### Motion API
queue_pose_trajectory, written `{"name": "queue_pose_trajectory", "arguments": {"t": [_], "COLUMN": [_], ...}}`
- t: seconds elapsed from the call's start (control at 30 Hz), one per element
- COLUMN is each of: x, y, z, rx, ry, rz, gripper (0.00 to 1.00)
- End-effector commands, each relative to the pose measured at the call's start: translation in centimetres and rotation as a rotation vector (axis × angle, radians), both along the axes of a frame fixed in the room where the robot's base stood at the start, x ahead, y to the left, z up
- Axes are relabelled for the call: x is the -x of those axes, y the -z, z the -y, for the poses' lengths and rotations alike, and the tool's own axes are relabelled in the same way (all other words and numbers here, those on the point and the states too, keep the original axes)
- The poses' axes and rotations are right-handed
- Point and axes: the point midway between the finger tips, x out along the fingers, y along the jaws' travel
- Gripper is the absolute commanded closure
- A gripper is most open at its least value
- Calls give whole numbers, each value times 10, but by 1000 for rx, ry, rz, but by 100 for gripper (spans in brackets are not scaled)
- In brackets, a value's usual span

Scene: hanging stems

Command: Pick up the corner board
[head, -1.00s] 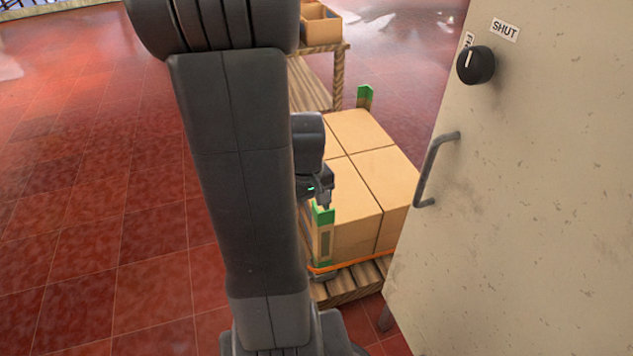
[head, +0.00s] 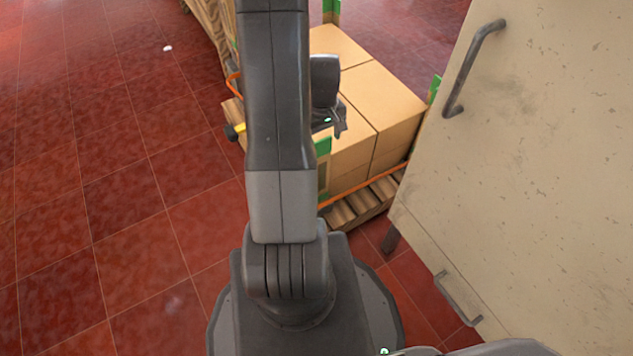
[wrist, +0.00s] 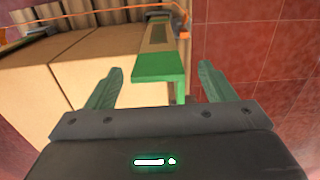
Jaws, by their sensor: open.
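The corner board (head: 323,175), a tan angle strip with a green end, stands upright at the near corner of a carton stack on a pallet. In the wrist view, the corner board's green end (wrist: 158,66) shows between my gripper's two fingers (wrist: 161,68), with visible room on both sides. In the head view, my gripper (head: 338,130) is close above and beside the board's top. The gripper is open and holds nothing. My arm hides part of the board and stack in the head view.
Cartons (head: 375,95) fill the wooden pallet (head: 362,204), with an orange strap (head: 393,175) low around them. Other green-ended boards stand at the far corner (head: 331,10) and right corner (head: 434,88). A pale cabinet (head: 530,130) with handles stands close right. Red tiled floor is free at left.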

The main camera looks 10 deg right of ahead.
Motion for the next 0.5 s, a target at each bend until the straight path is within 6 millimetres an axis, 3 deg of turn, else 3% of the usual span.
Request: {"name": "queue_pose_trajectory", "arguments": {"t": [0.17,0.5], "x": [0,0], "y": [10,55], "z": [0,3], "rx": [0,0], "ry": [0,0], "rz": [-2,-2], "gripper": [24,24]}}
